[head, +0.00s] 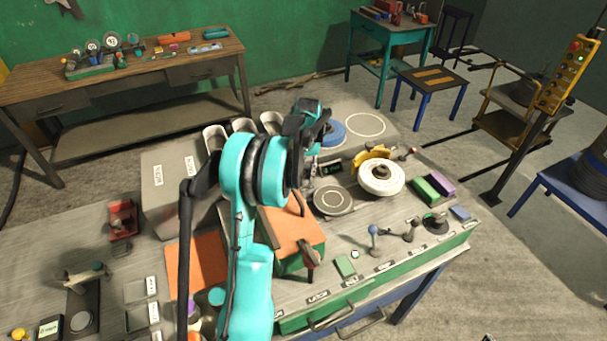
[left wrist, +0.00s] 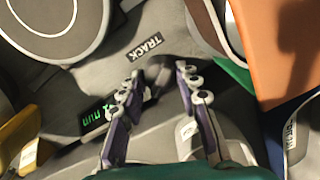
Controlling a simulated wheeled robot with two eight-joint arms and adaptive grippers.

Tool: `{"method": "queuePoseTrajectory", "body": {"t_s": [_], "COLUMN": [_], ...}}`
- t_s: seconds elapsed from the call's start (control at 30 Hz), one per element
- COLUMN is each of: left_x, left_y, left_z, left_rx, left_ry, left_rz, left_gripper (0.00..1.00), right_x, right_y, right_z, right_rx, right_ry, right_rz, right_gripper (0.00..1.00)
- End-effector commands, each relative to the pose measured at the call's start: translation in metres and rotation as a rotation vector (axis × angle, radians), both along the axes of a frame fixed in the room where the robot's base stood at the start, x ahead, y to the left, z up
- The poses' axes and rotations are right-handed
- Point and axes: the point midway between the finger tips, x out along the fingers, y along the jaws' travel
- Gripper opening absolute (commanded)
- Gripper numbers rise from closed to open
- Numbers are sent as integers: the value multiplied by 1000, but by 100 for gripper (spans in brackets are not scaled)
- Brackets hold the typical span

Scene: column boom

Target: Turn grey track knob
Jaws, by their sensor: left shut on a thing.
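The grey track knob (left wrist: 157,71) shows in the left wrist view, small and dark, just below the TRACK label (left wrist: 145,46) on a grey panel. My left gripper (left wrist: 160,78) has its two purple-and-grey fingers on either side of the knob and is shut on it. The fingers partly cover the knob, so its turn angle cannot be told. In the head view my left gripper (head: 312,158) is at the grey unit with a small green display (head: 333,167). The knob is hidden there behind my wrist. My right gripper is in neither view.
An orange-topped green block (head: 290,235) is in front. Grey bins (head: 215,140) stand behind my arm. Several levers line the bench's front edge.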

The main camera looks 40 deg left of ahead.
Motion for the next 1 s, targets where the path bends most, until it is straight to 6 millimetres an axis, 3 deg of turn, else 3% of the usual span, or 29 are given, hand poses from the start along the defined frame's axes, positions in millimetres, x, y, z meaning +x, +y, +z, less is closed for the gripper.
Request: {"method": "queuePoseTrajectory", "body": {"t_s": [0.33, 0.87, 0.9, 1.0], "left_x": [0, 1, 1, 0], "left_y": [1, 1, 1, 0], "left_z": [1, 1, 1, 0], "left_rx": [0, 0, 0, 0], "left_ry": [-2, -2, -2, -2], "left_rz": [135, 157, 157, 156], "left_gripper": [4, 4, 40, 42], "right_x": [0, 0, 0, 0], "right_y": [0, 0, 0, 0], "right_z": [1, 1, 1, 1], "right_rx": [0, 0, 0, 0], "right_ry": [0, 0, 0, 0], "right_rz": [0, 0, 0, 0], "right_gripper": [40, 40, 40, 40]}}
